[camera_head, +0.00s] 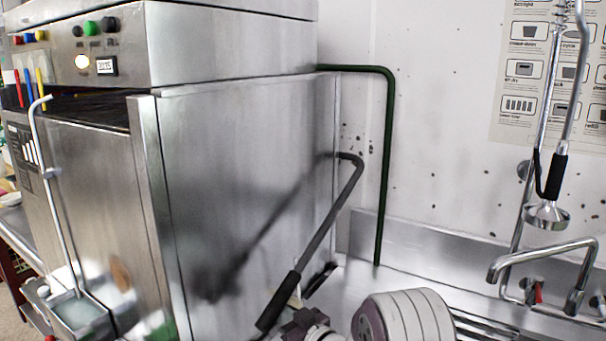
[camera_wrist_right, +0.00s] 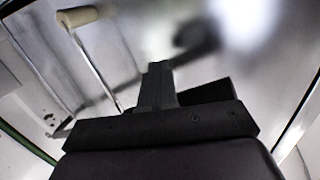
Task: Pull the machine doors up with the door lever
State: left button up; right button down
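The dish machine is a steel box; its large side panel (camera_head: 240,130) and front panel (camera_head: 90,185) stand below the hood, with a dark gap at the front top. The door lever (camera_head: 325,220) is a bent grey rod beside the side panel, sloping down to a black grip (camera_head: 278,302). My right gripper (camera_head: 305,325) is just right of the grip, cut by the frame.
A green pipe (camera_head: 387,160) runs down the speckled wall behind the lever. A steel counter (camera_head: 400,250) lies right of the machine, with a tap (camera_head: 540,255) and hanging spray head (camera_head: 548,213) at far right. A small tray (camera_head: 78,312) is at lower left.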

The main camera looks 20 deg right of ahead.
jog(key=s+a+r+p, duration=0.1)
jog(key=r+p, duration=0.2)
jog(key=r, duration=0.1)
jog(key=a+r+p, duration=0.1)
jog(key=r+p, duration=0.2)
jog(key=r, duration=0.1)
jog(key=s+a+r+p, duration=0.1)
jog(key=r+p, duration=0.2)
jog(key=r, duration=0.2)
jog(key=shift+s+a, duration=0.1)
jog(key=shift+s, duration=0.2)
jog(key=w+d+r+p, duration=0.2)
jog(key=r+p, duration=0.7)
jog(key=r, duration=0.4)
jog(key=w+d+r+p, duration=0.1)
jog(key=d+r+p, duration=0.1)
jog(key=r+p, duration=0.95)
jog(key=w+d+r+p, duration=0.25)
jog(key=r+p, duration=0.55)
jog(key=r, duration=0.7)
jog(key=s+d+f, duration=0.1)
jog(key=s+d, duration=0.1)
jog(key=s, duration=0.3)
jog(key=s+d+f+b, duration=0.1)
jog(key=s, duration=0.4)
jog(key=shift+d+f, duration=0.35)
jog(key=shift+d, duration=0.05)
jog(key=shift+w, duration=0.1)
